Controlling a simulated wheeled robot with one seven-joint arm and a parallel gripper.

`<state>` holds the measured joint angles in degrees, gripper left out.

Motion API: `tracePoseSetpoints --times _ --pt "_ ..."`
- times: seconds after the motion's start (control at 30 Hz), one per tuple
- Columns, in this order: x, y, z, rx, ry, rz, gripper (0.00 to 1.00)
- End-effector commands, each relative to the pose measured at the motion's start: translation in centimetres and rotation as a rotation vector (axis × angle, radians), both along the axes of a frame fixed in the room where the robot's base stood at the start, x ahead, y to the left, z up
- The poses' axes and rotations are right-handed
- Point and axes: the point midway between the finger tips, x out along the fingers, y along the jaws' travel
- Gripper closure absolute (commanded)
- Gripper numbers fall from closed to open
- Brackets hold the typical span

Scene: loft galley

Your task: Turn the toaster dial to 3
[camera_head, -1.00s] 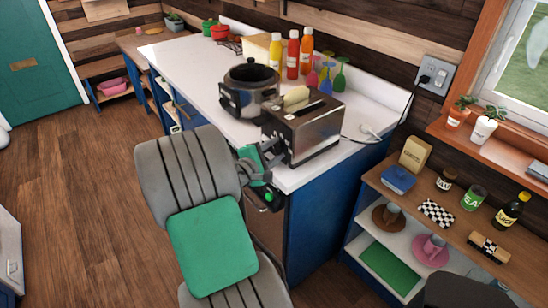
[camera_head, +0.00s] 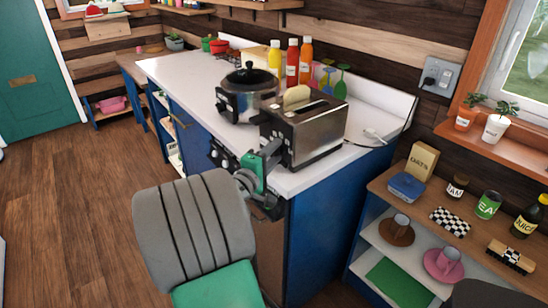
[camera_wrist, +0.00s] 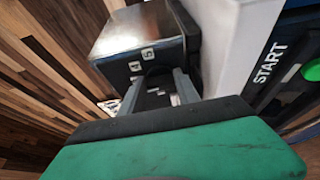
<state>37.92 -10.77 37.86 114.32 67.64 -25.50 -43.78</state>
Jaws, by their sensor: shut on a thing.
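The toaster (camera_head: 318,135) is a shiny metal box with a dark front, standing on the white counter near its front end. A slice of bread (camera_head: 297,94) sticks up from one slot. My gripper (camera_head: 272,152) is at the toaster's dark front face. In the wrist view the toaster (camera_wrist: 140,35) shows the numbers 4 and 5 on its front, just above my gripper's fingertips (camera_wrist: 160,86). The fingers are shut on the dial there. The dial is mostly hidden between them, and I cannot read its setting.
A dark-lidded pot (camera_head: 248,90) stands behind the toaster. Sauce bottles (camera_head: 292,62) and coloured goblets (camera_head: 328,82) stand at the wall. The white counter (camera_head: 195,65) has free room at far left. A START label (camera_wrist: 270,62) shows beside the toaster.

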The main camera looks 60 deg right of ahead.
Motion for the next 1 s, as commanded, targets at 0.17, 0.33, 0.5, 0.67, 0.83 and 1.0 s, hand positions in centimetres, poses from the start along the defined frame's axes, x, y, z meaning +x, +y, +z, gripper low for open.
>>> tracePoseSetpoints --times 0.17,0.33,0.5,0.67,0.83,1.0 --pt "0.0 0.0 -0.1 0.001 -0.001 -0.001 1.0" --pt "0.0 0.0 -0.1 0.001 -0.001 -0.001 1.0" --pt "0.0 0.0 -0.1 0.001 -0.001 -0.001 0.49" --pt "0.0 0.0 0.0 0.001 -0.001 -0.001 0.4" --pt "0.0 0.0 0.0 0.0 -0.001 0.0 0.4" --pt "0.4 1.9 -0.1 0.001 -0.001 0.005 0.4"
